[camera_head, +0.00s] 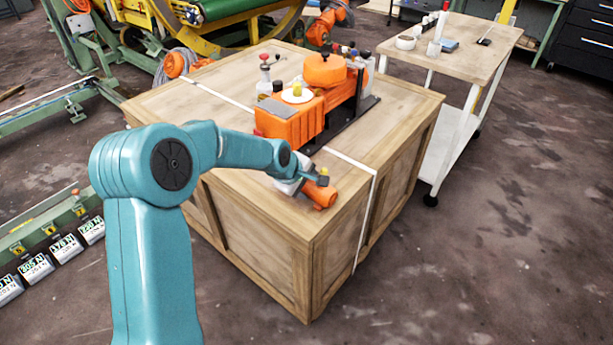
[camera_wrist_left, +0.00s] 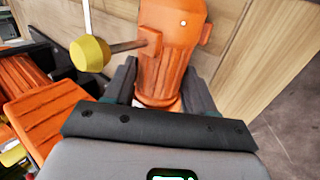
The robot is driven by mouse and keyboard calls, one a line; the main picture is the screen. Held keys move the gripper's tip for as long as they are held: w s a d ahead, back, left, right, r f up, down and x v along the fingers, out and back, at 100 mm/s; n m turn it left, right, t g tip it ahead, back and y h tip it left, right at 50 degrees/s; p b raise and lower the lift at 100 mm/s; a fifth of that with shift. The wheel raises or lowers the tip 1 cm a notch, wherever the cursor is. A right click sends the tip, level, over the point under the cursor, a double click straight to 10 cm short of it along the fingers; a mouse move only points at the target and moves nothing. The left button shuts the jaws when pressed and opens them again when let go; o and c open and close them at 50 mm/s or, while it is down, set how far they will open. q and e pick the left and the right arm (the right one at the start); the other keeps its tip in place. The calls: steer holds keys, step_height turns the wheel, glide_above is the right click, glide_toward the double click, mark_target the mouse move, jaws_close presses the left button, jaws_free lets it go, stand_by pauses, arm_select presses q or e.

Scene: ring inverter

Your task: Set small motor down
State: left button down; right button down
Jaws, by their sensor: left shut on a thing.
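The small motor (camera_wrist_left: 168,75) is orange with a ribbed body, and a shaft with a yellow knob (camera_wrist_left: 90,54) sticks out beside it in the left wrist view. My left gripper (camera_wrist_left: 160,100) is shut on the motor, one finger on each side of it. In the head view the small motor (camera_head: 321,195) is at the front edge of the wooden crate's top, below my left gripper (camera_head: 308,180). I cannot tell whether the motor touches the crate top. My right gripper is not in view.
The wooden crate (camera_head: 265,235) has a white strap across it. A larger orange machine (camera_head: 300,115) on a black base stands on its top, behind my left gripper. A white-legged cart (camera_head: 460,60) with small items stands at the right. The floor at the right is clear.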

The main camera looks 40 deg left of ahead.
arm_select(q)
steer(key=shift+r, duration=0.25)
steer(key=shift+f, duration=0.1)
steer(key=shift+c, duration=1.8)
jaws_free()
steer(key=shift+f, duration=0.15)
steer(key=shift+s, duration=0.1)
steer(key=shift+r, duration=0.25)
steer(key=p+v, duration=0.1)
steer(key=v, duration=1)
steer(key=shift+s+r, duration=0.25)
steer(key=shift+r, duration=0.05)
steer(key=shift+r, duration=0.1)
